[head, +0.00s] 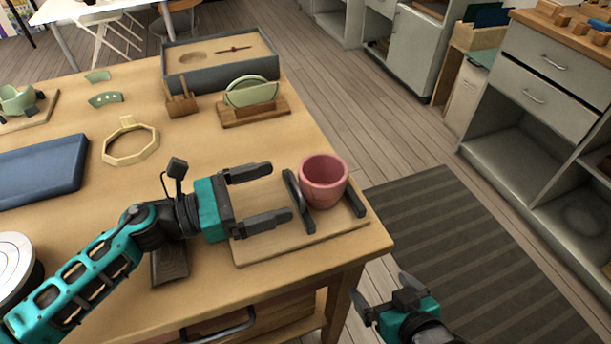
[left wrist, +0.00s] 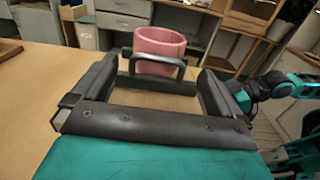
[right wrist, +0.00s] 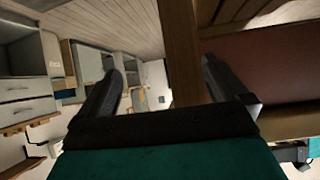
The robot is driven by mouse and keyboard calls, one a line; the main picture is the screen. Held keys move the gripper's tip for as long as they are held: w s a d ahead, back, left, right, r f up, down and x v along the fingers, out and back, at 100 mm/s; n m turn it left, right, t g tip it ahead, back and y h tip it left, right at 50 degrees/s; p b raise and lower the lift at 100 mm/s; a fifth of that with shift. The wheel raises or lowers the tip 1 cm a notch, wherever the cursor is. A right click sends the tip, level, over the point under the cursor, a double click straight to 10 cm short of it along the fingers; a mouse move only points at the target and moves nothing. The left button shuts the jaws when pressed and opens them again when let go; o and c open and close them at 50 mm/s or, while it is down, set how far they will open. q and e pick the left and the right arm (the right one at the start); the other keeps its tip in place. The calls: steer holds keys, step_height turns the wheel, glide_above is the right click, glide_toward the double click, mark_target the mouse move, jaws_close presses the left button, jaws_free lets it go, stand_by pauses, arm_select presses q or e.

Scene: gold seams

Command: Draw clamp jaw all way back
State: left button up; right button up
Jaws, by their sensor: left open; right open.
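The clamp's wooden base board (head: 258,250) lies at the table's near right corner. A dark jaw bar (head: 297,205) stands on it left of a pink cup (head: 323,180), and a second dark bar (head: 355,201) stands right of the cup. My left gripper (head: 280,193) is open, with its fingers pointing at the left jaw. In the left wrist view, the jaw's dark looped handle (left wrist: 153,60) shows ahead between the fingers, in front of the cup (left wrist: 160,42); contact cannot be told. My right gripper (head: 382,288) is open and empty, low beside the table.
An octagonal wooden frame (head: 130,143), a blue tray (head: 42,170), a green plate in a wooden stand (head: 255,112) and a grey sand box (head: 221,68) occupy the table (head: 100,225). Open floor with a dark striped mat (head: 470,255) lies to the right, before grey cabinets.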

mark_target(300, 182)
arm_select(q)
steer(key=x, duration=0.6)
steer(key=shift+p, duration=0.3)
steer(key=shift+w+d, duration=0.2)
steer(key=shift+d, duration=0.4)
arm_select(e)
steer(key=shift+d, duration=0.35)
arm_select(q)
steer(key=shift+c, duration=0.5)
arm_select(e)
steer(key=shift+w, duration=0.1)
